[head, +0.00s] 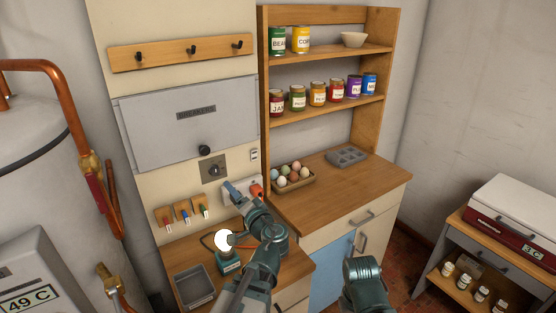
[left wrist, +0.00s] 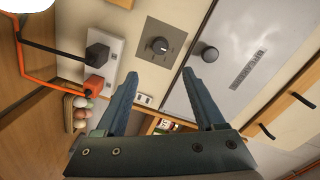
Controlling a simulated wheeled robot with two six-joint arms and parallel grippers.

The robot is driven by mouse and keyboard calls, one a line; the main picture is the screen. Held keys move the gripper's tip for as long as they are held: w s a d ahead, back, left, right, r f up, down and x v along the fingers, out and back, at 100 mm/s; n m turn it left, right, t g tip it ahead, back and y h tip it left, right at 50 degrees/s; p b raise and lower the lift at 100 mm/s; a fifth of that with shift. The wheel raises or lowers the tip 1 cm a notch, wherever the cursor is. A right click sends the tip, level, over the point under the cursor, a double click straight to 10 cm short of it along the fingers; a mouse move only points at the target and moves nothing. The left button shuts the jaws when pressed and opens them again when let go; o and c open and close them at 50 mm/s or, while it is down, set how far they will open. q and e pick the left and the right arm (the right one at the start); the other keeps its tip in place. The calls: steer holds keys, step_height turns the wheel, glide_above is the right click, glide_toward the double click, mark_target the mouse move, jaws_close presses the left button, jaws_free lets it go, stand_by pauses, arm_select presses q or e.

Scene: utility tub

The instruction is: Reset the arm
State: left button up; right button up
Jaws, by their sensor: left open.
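My left gripper (head: 233,188) is in front of the wall by the socket strip in the head view. In the left wrist view its two fingers (left wrist: 160,73) are spread apart with nothing between them. A white socket strip (left wrist: 112,50) holds a black plug (left wrist: 97,56) and an orange plug (left wrist: 95,85), left of the fingers and apart from them. The orange plug (head: 257,190) also shows in the head view, just right of the gripper. My right arm shows at the bottom of the head view; its gripper is not visible.
A lit lamp (head: 228,262) and a grey tray (head: 194,287) stand on the lower counter near my left arm. The dial (head: 213,170) and grey breaker panel (head: 188,120) are on the wall. An egg tray (head: 294,181) and a grey mold (head: 346,157) sit on the right counter.

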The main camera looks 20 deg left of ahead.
arm_select(q)
steer(key=shift+f, duration=0.1)
steer(key=s+d+f+n+g+h, duration=0.1)
steer(key=s+d+f+g+h, duration=0.2)
steer(key=d+f, duration=0.3)
steer(key=s+d+f+n+g+h, duration=0.1)
steer(key=s+d+f+g+h, duration=0.25)
steer(key=f, duration=0.45)
steer(key=s+d+f+m+g+h, duration=0.1)
steer(key=s+d+f+g+h, duration=0.1)
steer(key=s+d, duration=0.4)
steer(key=s+d+f+m+g+h, duration=0.2)
steer(key=s+d, duration=0.4)
steer(key=d, duration=0.5)
step_height(320, 180, down, 3)
steer(key=shift+r+g+h, duration=0.15)
steer(key=shift+g+h, duration=0.4)
steer(key=shift+h, duration=0.2)
steer(key=shift+w, duration=0.1)
